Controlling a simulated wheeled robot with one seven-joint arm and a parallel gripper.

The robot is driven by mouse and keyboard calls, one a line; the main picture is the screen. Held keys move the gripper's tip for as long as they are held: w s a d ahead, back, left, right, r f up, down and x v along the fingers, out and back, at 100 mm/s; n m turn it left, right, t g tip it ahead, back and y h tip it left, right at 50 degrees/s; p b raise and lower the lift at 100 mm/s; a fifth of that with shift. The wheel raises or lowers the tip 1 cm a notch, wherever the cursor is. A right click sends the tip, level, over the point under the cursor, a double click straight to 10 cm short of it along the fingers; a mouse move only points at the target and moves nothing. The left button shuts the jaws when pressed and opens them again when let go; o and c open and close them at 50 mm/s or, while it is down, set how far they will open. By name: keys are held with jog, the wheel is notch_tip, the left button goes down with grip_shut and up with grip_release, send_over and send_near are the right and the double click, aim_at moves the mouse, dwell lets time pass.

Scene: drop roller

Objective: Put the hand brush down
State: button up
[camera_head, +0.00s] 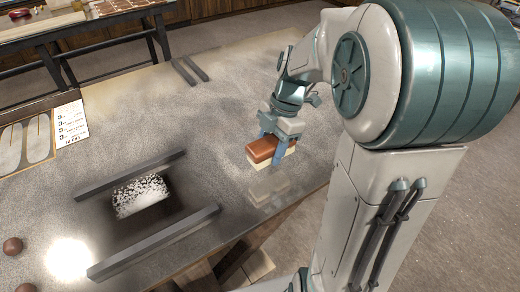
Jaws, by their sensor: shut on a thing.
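The hand brush (262,148) is a block with a brown top and a pale cream lower part. It is in the head view, right of the middle, near the right edge of the grey speckled table (225,120). My gripper (271,151) is above the brush with its blue fingers on either side of it, shut on it. The brush looks roughly level and very close to the table top. I cannot tell whether its underside touches the table.
Two dark rails (155,243) flank a black and white speckled patch (141,195) at left centre. Two short dark bars (190,70) lie further back. Brown balls (13,246) sit at the lower left. A printed card (70,123) lies at the left edge. The table behind the brush is clear.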

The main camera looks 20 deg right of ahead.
jog(key=shift+w+a+f, duration=0.4)
jog(key=shift+w, duration=0.15)
jog(key=shift+w+a+f, duration=0.35)
jog(key=shift+w+f, duration=0.05)
jog(key=shift+w, duration=0.15)
jog(key=shift+f+p, duration=0.35)
jog(key=shift+f, duration=1.65)
jog(key=shift+f, duration=0.1)
jog(key=o, duration=0.9)
jog(key=shift+o, duration=0.2)
